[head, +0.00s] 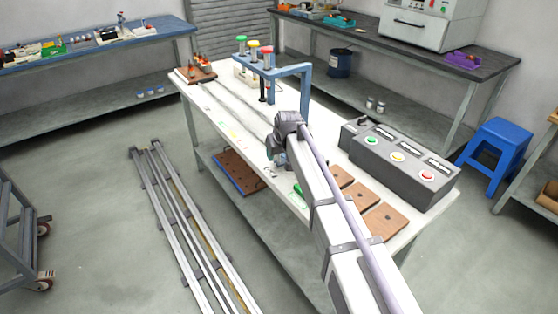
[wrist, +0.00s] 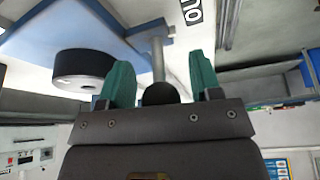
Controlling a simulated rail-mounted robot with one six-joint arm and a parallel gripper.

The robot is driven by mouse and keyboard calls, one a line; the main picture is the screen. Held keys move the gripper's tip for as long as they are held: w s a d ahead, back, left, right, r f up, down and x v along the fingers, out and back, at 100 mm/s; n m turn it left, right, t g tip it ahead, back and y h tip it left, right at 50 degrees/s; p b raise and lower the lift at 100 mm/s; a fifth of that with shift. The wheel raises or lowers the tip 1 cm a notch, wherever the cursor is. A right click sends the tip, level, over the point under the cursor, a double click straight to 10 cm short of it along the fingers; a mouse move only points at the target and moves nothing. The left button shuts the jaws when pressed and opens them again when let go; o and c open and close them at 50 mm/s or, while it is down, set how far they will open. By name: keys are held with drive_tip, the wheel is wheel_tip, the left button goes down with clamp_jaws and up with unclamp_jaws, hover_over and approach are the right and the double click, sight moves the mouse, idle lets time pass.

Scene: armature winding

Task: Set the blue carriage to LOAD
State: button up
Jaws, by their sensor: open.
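In the wrist view a blue body (wrist: 75,28), which looks like the blue carriage, fills the upper left, with a dark round part (wrist: 82,68) on it. A grey rod (wrist: 158,58) with a black ball end (wrist: 160,94) stands out from its right end. My gripper (wrist: 162,70) is open. Its two teal fingers appear on either side of the rod and ball, with gaps showing; I cannot tell any contact. In the head view my gripper (head: 277,158) is low over the white bench, partly hidden by my wrist. I cannot make out the carriage there.
A blue gantry (head: 285,70) with green, yellow and red-topped parts stands behind my wrist on the white bench (head: 225,120). A grey control box (head: 400,165) with buttons is at the right. Brown plates (head: 385,221) lie near my arm. A black-and-white label (wrist: 192,12) is partly visible.

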drive_tip(key=shift+r, duration=0.1)
drive_tip(key=shift+c, duration=0.3)
clamp_jaws()
